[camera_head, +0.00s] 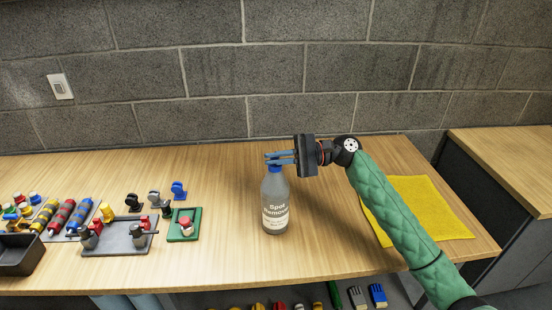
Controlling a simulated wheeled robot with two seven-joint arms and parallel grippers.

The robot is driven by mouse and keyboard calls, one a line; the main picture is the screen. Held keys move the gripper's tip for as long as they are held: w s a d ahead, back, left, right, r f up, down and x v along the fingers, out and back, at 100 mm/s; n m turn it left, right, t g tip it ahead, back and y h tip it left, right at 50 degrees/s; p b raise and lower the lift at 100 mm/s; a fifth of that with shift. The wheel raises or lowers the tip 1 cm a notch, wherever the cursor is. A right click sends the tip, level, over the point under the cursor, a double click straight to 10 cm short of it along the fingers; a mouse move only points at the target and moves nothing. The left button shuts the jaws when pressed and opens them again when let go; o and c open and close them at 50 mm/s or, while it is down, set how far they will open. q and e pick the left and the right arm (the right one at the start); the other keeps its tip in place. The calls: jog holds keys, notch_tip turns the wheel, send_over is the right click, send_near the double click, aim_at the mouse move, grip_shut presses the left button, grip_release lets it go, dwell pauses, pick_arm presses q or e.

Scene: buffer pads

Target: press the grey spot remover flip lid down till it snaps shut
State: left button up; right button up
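The spot remover bottle (275,204) stands upright near the middle of the table. It is a grey, see-through bottle with a white label that reads "Spot Remover". My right gripper (267,157) comes in from the right, with its blue fingers pointing left just over the bottle's top. The two fingers lie close together, and I cannot tell whether they are fully shut. The flip lid is mostly hidden or too small to make out; some blue shows at the bottle's neck. I cannot tell whether the fingers touch the lid. My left gripper is out of view.
A yellow cloth (440,207) lies to the right, partly under my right arm. A green pad (174,236) and a grey tray (118,250) with small fittings are at left. Striped cylinders and a black bin (20,262) are further left. The table between is clear.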

jog(key=o, duration=0.4)
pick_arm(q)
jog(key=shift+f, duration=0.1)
pick_arm(e)
jog(key=shift+d, duration=0.1)
jog(key=shift+d+f, duration=0.1)
jog(key=shift+d, duration=0.2)
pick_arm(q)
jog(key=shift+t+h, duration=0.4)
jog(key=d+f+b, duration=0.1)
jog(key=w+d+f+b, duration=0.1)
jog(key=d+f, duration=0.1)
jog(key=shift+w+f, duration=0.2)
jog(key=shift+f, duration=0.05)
pick_arm(e)
jog(key=d, duration=0.7)
jog(key=shift+w, duration=0.3)
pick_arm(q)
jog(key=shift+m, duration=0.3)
